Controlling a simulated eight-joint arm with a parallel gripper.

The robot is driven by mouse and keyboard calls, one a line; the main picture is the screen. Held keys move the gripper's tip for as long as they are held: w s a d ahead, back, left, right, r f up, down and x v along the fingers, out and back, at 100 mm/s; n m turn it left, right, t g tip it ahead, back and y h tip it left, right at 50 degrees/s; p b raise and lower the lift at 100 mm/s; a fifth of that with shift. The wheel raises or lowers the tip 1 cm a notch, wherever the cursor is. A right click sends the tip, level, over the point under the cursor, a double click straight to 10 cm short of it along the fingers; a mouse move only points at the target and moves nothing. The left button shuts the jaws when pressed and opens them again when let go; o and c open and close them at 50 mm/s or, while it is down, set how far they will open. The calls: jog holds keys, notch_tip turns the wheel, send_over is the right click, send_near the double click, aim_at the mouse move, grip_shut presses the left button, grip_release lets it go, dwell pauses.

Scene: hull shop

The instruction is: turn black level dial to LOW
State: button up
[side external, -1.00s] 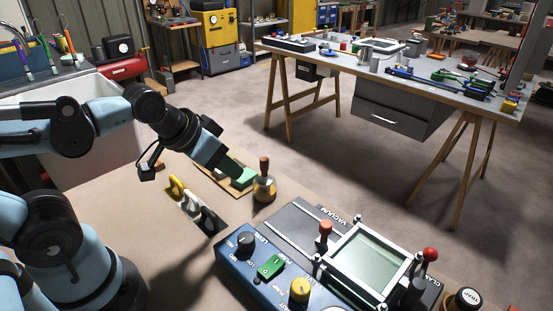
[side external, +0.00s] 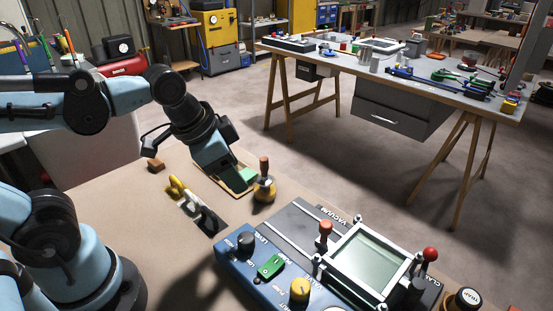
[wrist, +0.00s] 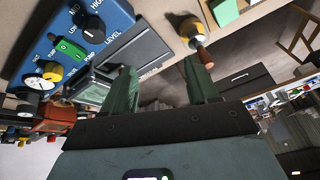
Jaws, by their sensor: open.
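The black level dial (side external: 246,240) is a round knob on the near left part of the blue control panel (side external: 236,264). It also shows at the upper left of the wrist view (wrist: 90,27), with the LOW, HIGH and LEVEL lettering around it. Its exact pointer direction is too small to tell. My gripper (side external: 228,182) is behind and to the left of the panel, apart from the dial. In the wrist view my gripper (wrist: 162,75) has its two dark green fingers spread with nothing between them.
A green switch (side external: 270,266) and a yellow knob (side external: 300,290) sit beside the dial. A wooden-handled brass tool (side external: 264,182) stands near my gripper. A green block (side external: 244,179) lies in a shallow tray by it. A glass-topped frame (side external: 372,260) occupies the panel's right part.

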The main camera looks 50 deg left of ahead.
aim_at(246, 237)
jog(key=s+d+r+m+g, duration=0.3)
jog(key=d+m+g, duration=0.3)
jog(key=m, duration=0.6)
jog(key=shift+t+y, duration=0.3)
jog(key=shift+t, duration=0.2)
jog(key=shift+d+f, duration=0.15)
jog(key=shift+f, duration=1.9)
jog(key=shift+d+f, duration=0.2)
jog(key=shift+f, duration=1.85)
jog(key=shift+d+f, duration=0.15)
jog(key=shift+f, duration=1.9)
jog(key=c, duration=1)
